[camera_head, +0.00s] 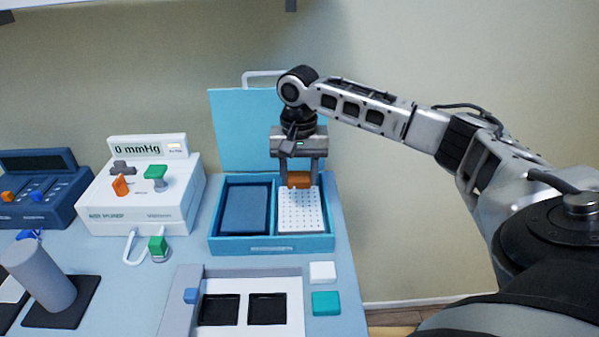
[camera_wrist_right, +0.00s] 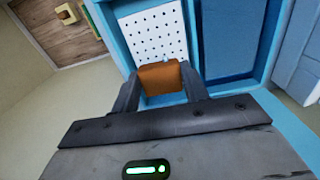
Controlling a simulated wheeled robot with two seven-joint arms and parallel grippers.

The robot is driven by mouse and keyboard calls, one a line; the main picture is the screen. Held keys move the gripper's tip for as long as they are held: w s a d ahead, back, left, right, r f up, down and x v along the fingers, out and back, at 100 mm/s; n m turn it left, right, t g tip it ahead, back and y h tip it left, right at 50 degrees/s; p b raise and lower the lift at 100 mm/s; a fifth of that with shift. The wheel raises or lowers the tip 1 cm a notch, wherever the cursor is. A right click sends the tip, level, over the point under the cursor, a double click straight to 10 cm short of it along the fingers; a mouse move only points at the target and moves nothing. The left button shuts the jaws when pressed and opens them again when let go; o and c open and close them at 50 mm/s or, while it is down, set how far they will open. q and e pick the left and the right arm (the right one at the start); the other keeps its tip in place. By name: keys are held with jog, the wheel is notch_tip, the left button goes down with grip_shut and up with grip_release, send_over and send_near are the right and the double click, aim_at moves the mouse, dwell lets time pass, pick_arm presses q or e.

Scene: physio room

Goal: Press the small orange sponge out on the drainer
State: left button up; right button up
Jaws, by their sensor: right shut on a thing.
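The small orange sponge (camera_head: 299,179) is between the fingers of my right gripper (camera_head: 300,176), which is shut on it. It also shows in the right wrist view (camera_wrist_right: 161,77), held between both fingertips. The drainer (camera_head: 301,215) is a white plate with rows of holes, in the right compartment of the blue box. The sponge is over the drainer's far end; I cannot tell if it touches the plate. The drainer also shows in the right wrist view (camera_wrist_right: 152,32). My left gripper is not in view.
The blue box (camera_head: 263,243) has a dark blue left compartment (camera_head: 244,208) and a raised lid behind it. A white pressure unit (camera_head: 150,200) stands to the left. In front are a tray with two black wells (camera_head: 250,283), a white block (camera_head: 322,272) and a teal block (camera_head: 326,303).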

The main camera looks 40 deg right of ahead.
aim_at(300, 209)
jog(key=shift+d+f, duration=0.2)
jog(key=shift+f, duration=2.8)
jog(key=shift+f, duration=0.65)
jog(key=shift+r, duration=3.6)
